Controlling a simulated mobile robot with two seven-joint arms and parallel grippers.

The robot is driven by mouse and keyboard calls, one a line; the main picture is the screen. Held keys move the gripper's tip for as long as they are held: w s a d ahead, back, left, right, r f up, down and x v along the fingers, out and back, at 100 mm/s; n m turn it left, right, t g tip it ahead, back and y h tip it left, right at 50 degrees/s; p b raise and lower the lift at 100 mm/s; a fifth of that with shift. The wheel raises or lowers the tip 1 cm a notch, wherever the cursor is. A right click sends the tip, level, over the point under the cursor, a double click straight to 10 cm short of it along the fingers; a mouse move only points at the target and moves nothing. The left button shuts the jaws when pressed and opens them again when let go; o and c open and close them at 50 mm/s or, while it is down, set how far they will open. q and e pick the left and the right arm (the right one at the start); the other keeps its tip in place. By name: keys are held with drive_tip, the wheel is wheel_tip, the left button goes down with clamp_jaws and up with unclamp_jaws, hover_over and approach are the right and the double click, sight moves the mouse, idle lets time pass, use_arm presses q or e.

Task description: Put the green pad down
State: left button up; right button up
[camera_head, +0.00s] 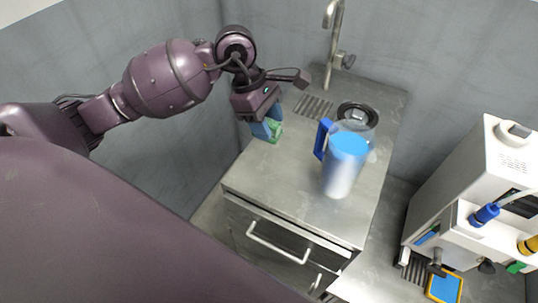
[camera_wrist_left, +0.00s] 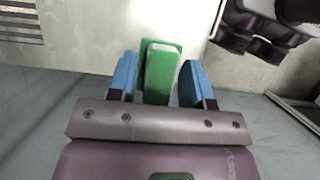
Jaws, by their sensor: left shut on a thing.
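The green pad (camera_head: 276,130) is between the blue fingers of my left gripper (camera_head: 266,130), at the left edge of the steel counter in the head view. In the left wrist view the green pad (camera_wrist_left: 159,72) stands between the two fingers of my left gripper (camera_wrist_left: 160,82), with a wider green part behind its top. The gripper is shut on the pad. It points down, and I cannot tell whether the pad touches the counter. My right gripper is not seen in the head view.
On the steel counter (camera_head: 283,190) stands a clear pitcher (camera_head: 343,170) with blue contents and a blue handle, right of the pad. A white machine (camera_head: 465,190) stands at right. The counter's front left is clear.

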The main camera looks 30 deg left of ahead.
use_arm(q)
wheel_tip(320, 180, down, 7)
drive_tip(key=shift+r+b, duration=0.2)
drive_tip(key=shift+b, duration=0.2)
drive_tip(key=shift+f, duration=0.35)
wheel_tip(320, 180, down, 4)
drive_tip(key=shift+r+b, duration=0.1)
drive_tip(key=shift+b, duration=0.25)
drive_tip(key=shift+f, duration=0.25)
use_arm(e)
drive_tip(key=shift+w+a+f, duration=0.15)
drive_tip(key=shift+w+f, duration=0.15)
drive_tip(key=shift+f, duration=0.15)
use_arm(q)
drive_tip(key=shift+f, duration=0.1)
drive_tip(key=o, duration=0.8)
drive_tip(key=shift+o, duration=0.2)
